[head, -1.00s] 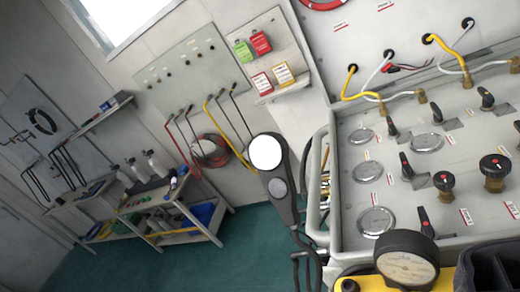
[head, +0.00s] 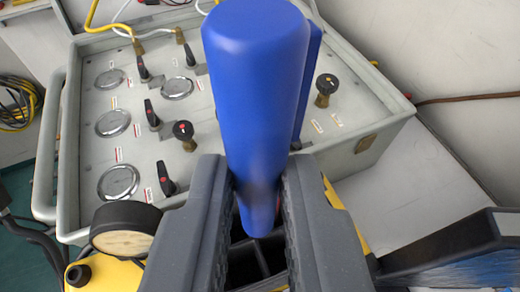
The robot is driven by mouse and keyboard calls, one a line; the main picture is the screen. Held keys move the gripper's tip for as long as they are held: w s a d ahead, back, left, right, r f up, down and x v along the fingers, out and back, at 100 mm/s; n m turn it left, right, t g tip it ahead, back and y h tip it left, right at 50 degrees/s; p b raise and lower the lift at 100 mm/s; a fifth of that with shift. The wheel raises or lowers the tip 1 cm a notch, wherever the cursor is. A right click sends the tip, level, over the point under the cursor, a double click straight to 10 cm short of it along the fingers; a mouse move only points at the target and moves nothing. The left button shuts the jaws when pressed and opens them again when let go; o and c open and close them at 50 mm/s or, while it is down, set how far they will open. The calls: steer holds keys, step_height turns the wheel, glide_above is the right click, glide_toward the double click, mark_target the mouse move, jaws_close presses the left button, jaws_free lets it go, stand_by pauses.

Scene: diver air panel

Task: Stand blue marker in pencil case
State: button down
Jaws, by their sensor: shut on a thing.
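A blue marker (head: 255,90) stands large in the middle of the head view, roughly upright with a slight tilt. My gripper (head: 257,180) is shut on its lower part, with one dark finger on each side. The marker's lower end shows between the fingers. Below and behind it is a black, divided holder (head: 243,268), perhaps the pencil case, mostly hidden by my fingers and the marker. I cannot tell whether the marker's lower end is inside it or above it.
The grey air panel (head: 75,160) with gauges, knobs and levers lies behind the marker. A round gauge (head: 125,230) on a yellow body stands at lower left. A dark object with a blue part (head: 460,255) is at lower right. Pale bare surface shows right of the panel.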

steer(key=shift+s+a+f+b, duration=0.2)
steer(key=shift+f+b, duration=0.15)
steer(key=shift+f, duration=0.45)
steer(key=shift+s+a+f+b, duration=0.1)
steer(key=shift+a+f+b, duration=0.25)
steer(key=shift+f, duration=0.45)
steer(key=shift+s+a+f+b, duration=0.15)
steer(key=shift+f+b, duration=0.25)
steer(key=shift+f, duration=0.4)
steer(key=shift+s+d+f+b, duration=0.15)
steer(key=shift+f+b, duration=0.3)
steer(key=shift+b, duration=0.45)
steer(key=shift+f+b, duration=2.45)
steer(key=shift+b, duration=1.25)
stand_by(0.4)
stand_by(0.4)
steer(key=c, duration=1.3)
jaws_free()
